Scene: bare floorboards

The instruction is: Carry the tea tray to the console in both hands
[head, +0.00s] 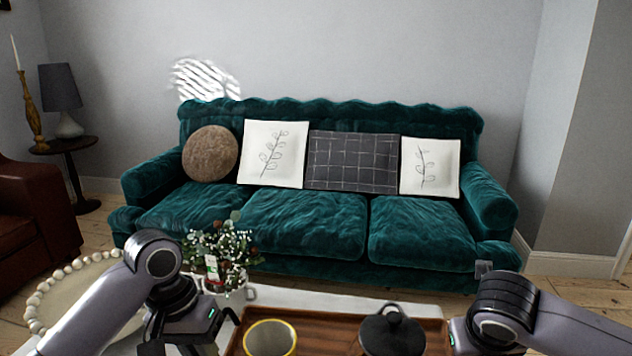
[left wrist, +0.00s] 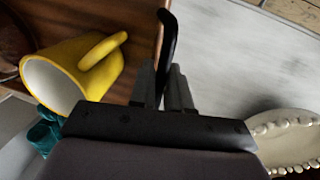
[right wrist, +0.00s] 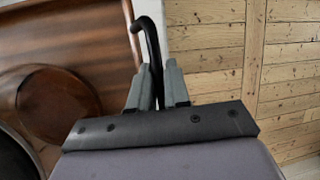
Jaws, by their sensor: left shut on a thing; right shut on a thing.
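The brown wooden tea tray (head: 335,325) is at the bottom centre of the head view. It carries a yellow mug (head: 270,338) with a white inside, at left, and a dark lidded teapot (head: 392,332) at right. My left gripper (left wrist: 166,85) is shut on the tray's black left handle (left wrist: 168,45). The mug (left wrist: 75,70) lies beside it in that view. My right gripper (right wrist: 157,85) is shut on the black right handle (right wrist: 150,40). The tray's near edge is cut off in the head view. I cannot tell whether the tray touches the table.
A whitish table (head: 340,302) shows behind the tray, with a flower arrangement (head: 218,258) and a beaded round plate (head: 75,295) at left. A green sofa (head: 310,225) with cushions stands beyond. A brown armchair (head: 30,215) is at left. Floorboards (head: 575,295) show at right.

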